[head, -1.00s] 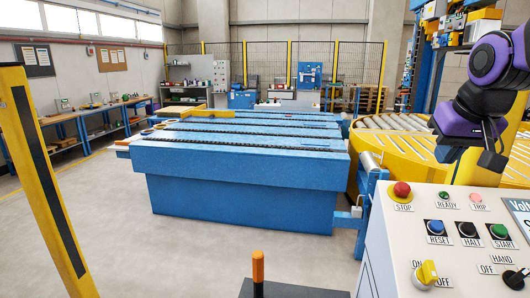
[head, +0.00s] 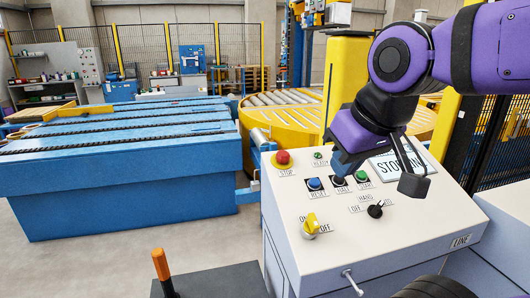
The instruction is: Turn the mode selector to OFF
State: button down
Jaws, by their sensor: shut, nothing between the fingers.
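The black selector knob (head: 375,210) sits on the sloping top of the white control panel (head: 420,233). HAND is printed above it and OFF to its left; lettering on its right is too small to read. I cannot tell for sure which mark it points to. A separate yellow ON/OFF switch (head: 312,225) stands to its left.
A red STOP button (head: 282,158), a blue RESET button (head: 314,184) and a green START button (head: 361,177) are on the panel. A STOP display (head: 405,160) is partly behind my arm. A blue conveyor (head: 120,180) and yellow turntable (head: 285,119) stand behind.

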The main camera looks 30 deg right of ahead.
aim_at(374, 211)
jog(key=k+j+z, duration=0.15)
jog(key=z, duration=0.3)
jog(key=k+j+z, duration=0.15)
jog(key=z, duration=0.3)
jog(key=k+z, duration=0.25)
jog(key=z, duration=0.25)
